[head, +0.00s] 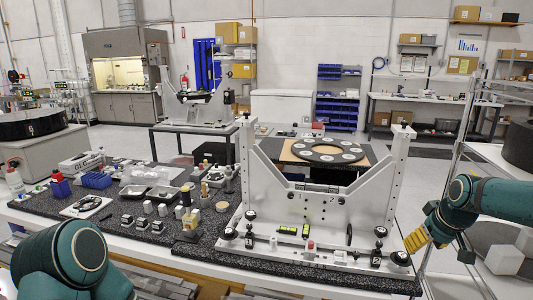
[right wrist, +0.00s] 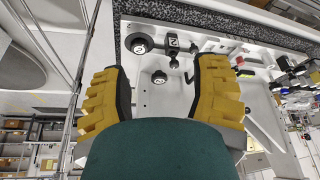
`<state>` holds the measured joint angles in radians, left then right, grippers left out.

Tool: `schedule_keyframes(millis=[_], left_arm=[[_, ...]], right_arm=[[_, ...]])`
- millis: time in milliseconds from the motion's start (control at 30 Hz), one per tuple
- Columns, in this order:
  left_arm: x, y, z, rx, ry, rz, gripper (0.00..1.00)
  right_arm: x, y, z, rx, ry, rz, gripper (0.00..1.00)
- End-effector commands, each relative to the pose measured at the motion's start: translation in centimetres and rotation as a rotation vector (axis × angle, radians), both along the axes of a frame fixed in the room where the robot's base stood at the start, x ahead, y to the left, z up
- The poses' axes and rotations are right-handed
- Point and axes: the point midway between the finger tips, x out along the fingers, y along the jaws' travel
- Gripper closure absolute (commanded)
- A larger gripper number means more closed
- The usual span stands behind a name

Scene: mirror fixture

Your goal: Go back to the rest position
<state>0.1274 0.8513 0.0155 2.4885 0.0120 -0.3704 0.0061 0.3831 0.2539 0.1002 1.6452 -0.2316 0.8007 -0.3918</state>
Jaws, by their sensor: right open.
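My right gripper (head: 414,240) has yellow fingers and is at the right end of the white mirror fixture (head: 392,190), beside its right upright. In the right wrist view the right gripper's (right wrist: 158,95) two ribbed yellow fingers are spread wide apart, with nothing held between them. Behind the gap show the fixture's white base plate (right wrist: 150,98) and black knobs (right wrist: 172,75). In the head view a teal link of my left arm shows at the bottom left; the left gripper is out of view.
The fixture stands on a dark speckled worktop (head: 160,245). Small weights, trays (head: 160,193) and a blue bin (head: 97,180) crowd its left side. A black ring with white discs (head: 327,151) lies on a table behind the fixture. A wire shelf (head: 465,110) stands at the right.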

Motion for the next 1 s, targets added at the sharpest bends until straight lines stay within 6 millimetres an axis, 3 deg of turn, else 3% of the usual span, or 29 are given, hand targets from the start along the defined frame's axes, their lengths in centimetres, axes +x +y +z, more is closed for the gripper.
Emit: schedule_keyframes(millis=[33,267,467,600,800,900,1000], left_arm=[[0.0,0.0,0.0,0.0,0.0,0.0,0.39],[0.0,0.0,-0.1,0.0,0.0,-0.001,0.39],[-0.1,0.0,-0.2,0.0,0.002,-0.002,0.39],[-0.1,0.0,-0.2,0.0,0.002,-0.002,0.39],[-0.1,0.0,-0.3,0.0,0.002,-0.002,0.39],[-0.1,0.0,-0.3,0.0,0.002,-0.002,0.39],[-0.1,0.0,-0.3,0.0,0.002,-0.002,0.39]], right_arm=[[0.3,2.2,-3.2,0.034,0.02,0.011,0.39],[-0.5,10.7,-14.4,0.163,0.061,-0.013,0.39],[-5.5,19.2,-24.0,0.274,0.131,-0.072,0.39],[-11.3,24.1,-29.3,0.325,0.193,-0.134,0.39],[-18.6,27.8,-33.1,0.351,0.257,-0.214,0.39],[-20.5,28.4,-33.8,0.352,0.27,-0.236,0.39],[-21.1,28.6,-34.0,0.352,0.273,-0.247,0.39]])
